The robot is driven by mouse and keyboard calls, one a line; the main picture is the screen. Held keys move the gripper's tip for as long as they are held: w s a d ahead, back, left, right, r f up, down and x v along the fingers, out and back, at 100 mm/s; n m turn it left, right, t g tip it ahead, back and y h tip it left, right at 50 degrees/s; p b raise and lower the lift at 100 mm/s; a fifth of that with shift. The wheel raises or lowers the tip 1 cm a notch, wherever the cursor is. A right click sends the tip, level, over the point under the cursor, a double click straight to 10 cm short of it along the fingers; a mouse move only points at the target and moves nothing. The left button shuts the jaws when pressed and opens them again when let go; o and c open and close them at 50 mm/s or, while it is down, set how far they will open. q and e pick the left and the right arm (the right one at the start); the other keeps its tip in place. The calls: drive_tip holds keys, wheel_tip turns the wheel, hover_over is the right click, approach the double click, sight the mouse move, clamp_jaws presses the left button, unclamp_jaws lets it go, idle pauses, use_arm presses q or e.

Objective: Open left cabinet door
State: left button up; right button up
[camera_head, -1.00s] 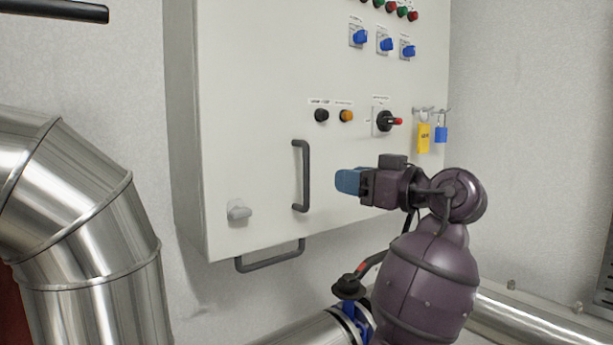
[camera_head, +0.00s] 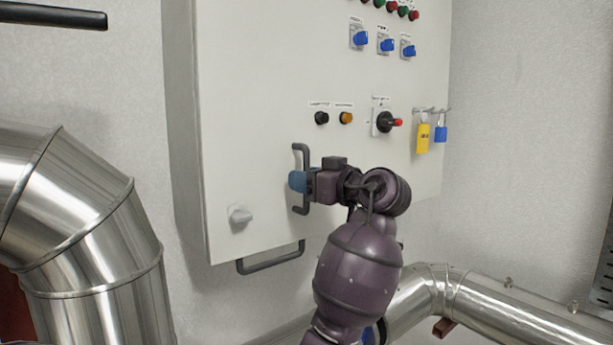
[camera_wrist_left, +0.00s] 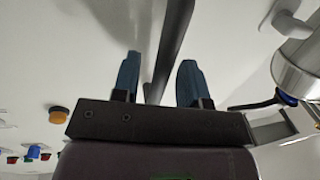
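The cabinet door (camera_head: 250,100) is a pale front panel and looks closed. Its dark vertical bar handle (camera_head: 301,153) sits at the lower left of the panel. My left gripper (camera_head: 297,181) is at the handle's middle, its blue fingertips partly hiding the bar. In the left wrist view, the handle (camera_wrist_left: 172,45) runs between the two blue fingers of the gripper (camera_wrist_left: 158,80), with gaps visible on both sides. The gripper is open around the bar. A grey-white knob (camera_head: 240,213) is left of and below the handle. My right gripper is not in view.
A second dark bar handle (camera_head: 270,258) is under the cabinet. Switches, buttons and a red-tipped rotary switch (camera_head: 387,122) are on the panel. A yellow tag (camera_head: 423,138) and blue padlock (camera_head: 440,134) hang at right. A large metal pipe (camera_head: 85,220) stands at left, another (camera_head: 500,305) lower right.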

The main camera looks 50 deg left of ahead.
use_arm(q)
drive_tip(key=shift+a, duration=0.1)
clamp_jaws()
idle(0.3)
